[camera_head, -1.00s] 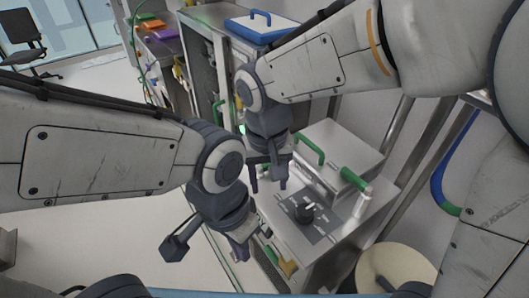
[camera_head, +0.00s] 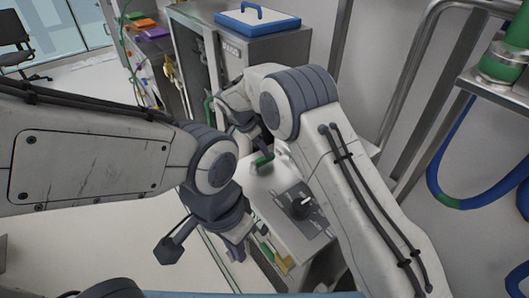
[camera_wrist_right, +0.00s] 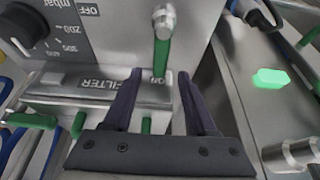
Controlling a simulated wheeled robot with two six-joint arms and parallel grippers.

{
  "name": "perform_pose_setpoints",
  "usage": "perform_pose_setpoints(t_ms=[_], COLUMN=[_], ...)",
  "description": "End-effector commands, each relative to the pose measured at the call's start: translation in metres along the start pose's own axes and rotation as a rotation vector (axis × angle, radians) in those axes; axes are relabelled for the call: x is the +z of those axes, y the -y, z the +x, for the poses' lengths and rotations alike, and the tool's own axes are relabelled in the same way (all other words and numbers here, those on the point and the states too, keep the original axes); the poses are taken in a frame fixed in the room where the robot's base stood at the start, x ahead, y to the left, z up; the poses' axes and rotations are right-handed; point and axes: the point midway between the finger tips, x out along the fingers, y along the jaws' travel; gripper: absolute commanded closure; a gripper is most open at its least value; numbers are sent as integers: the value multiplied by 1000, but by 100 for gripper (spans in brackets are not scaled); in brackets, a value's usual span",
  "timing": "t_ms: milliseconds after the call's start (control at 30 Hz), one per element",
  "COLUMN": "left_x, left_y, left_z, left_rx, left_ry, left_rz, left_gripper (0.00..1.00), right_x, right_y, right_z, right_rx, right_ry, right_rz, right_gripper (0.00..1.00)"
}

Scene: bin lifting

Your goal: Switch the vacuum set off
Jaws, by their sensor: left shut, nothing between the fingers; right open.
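The vacuum set (camera_head: 270,188) is a pale metal box below the middle of the head view. Its black dial (camera_head: 302,206) sits on a dark grey panel; the dial (camera_wrist_right: 22,24) and an "OFF" marking show at the upper left of the right wrist view. A green lever with a metal end (camera_wrist_right: 163,50) shows between the fingertips of my open right gripper (camera_wrist_right: 160,76); I cannot tell whether they touch it. In the head view my right gripper (camera_head: 267,148) is partly hidden by its arm, near a green handle (camera_head: 262,163). My left gripper (camera_head: 236,250) is shut and empty, left of the set.
A box with a blue-rimmed lid (camera_head: 257,22) stands behind. A metal rail and shelf (camera_head: 500,85) with a blue hose (camera_head: 445,170) are on the right.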

Motion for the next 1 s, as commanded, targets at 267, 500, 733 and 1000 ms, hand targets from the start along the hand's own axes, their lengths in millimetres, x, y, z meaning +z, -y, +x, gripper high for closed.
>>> perform_pose_setpoints(t_ms=[267, 500, 733, 1000], left_x=[-1, -1, -1, -1], left_y=[-1, -1, -1, -1], left_z=[-11, -12, -12, -12], left_rx=[0, 0, 0, 0], left_ry=[0, 0, 0, 0], left_rz=[0, 0, 0, 0], left_gripper=[100, 100, 100, 100], right_x=[0, 0, 0, 0], right_y=[0, 0, 0, 0], right_z=[38, 45, 45, 45], right_rx=[1, -1, -1, -1], right_ry=[1, 1, 1, 1], right_rz=[0, 0, 0, 0], right_gripper=[43, 43, 77, 100])
